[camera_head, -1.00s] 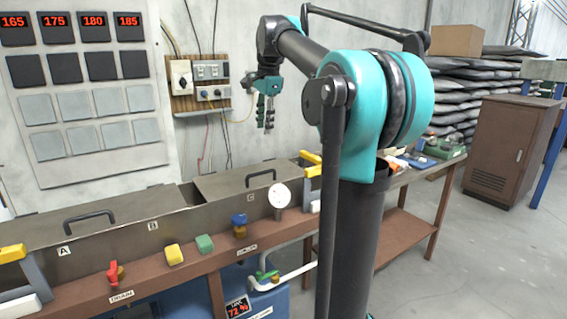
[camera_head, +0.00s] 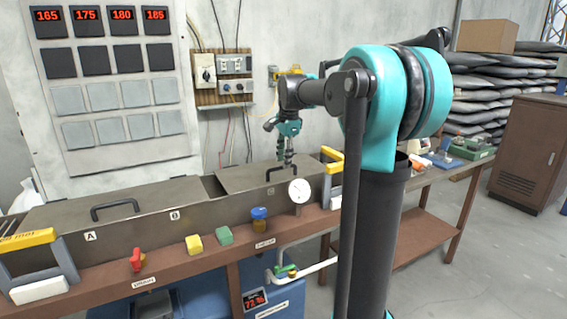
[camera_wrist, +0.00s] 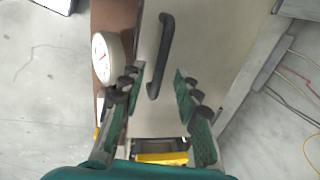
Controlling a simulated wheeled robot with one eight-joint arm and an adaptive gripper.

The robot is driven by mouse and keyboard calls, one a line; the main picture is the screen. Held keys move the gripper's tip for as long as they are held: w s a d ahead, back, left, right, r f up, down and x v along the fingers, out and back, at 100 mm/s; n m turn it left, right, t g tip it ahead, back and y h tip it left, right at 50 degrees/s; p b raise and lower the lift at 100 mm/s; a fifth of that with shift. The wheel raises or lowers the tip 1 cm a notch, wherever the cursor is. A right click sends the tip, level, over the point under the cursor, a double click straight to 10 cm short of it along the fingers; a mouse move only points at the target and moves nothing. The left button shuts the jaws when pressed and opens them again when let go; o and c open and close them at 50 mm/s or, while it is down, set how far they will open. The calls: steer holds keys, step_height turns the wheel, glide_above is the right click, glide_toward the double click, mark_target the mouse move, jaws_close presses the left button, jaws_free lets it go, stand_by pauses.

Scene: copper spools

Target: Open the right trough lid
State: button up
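The right trough lid (camera_head: 250,179) is a flat grey metal plate lying shut on the trough, with a black bar handle (camera_head: 282,170) on top. In the wrist view the handle (camera_wrist: 162,55) lies lengthwise on the lid (camera_wrist: 185,60), ahead of the fingertips and between their lines. My gripper (camera_head: 286,160) is above the lid close to the handle. Whether the fingertips touch the handle cannot be told.
The left lid (camera_head: 85,218) with its own handle lies to the left. A round dial gauge (camera_head: 299,191) stands at the trough's front edge, also near the left finger in the wrist view. A yellow-topped bracket (camera_head: 332,165) stands at the right end.

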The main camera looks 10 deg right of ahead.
steer(key=shift+w+f, duration=0.15)
steer(key=shift+f, duration=0.75)
jaws_close()
